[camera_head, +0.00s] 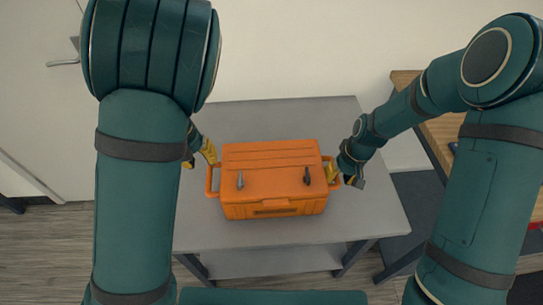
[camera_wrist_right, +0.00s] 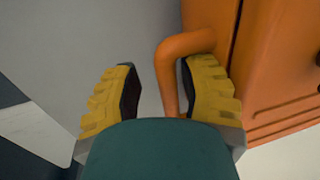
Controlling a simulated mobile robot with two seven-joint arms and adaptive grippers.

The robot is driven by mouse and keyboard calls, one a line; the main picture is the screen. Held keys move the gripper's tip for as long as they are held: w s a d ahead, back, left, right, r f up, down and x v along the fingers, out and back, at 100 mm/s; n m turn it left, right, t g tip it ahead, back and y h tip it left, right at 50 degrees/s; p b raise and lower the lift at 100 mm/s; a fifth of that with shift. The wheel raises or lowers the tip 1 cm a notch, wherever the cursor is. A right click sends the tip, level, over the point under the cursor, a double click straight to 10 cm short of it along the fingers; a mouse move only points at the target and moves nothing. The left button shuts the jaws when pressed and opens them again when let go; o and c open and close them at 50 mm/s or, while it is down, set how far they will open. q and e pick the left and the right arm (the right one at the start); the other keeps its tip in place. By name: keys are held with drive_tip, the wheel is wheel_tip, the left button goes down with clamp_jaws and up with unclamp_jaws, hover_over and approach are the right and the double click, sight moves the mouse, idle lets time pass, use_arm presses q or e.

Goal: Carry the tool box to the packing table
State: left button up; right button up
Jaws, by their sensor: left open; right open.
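The orange tool box (camera_head: 273,182) stands on a grey table (camera_head: 372,205) in the head view, with a loop handle at each end. My left gripper (camera_head: 208,157) is at the box's left end, close to the left handle (camera_head: 212,182); my arm partly hides it. My right gripper (camera_head: 341,177) is at the right end. In the right wrist view the right gripper (camera_wrist_right: 160,92) is open, its yellow fingers apart, with the orange handle (camera_wrist_right: 170,75) between them, nearer one finger. Whether that finger touches the handle I cannot tell. The box rests on the table.
A wooden-topped table (camera_head: 440,135) stands at the right, partly behind my right arm. A door (camera_head: 35,100) with a metal handle is at the left. The grey table top is clear behind and in front of the box.

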wheel_tip(320, 180, up, 12)
drive_tip(key=d, duration=0.2)
drive_tip(key=shift+d, duration=0.15)
drive_tip(key=shift+f, duration=0.15)
idle(0.5)
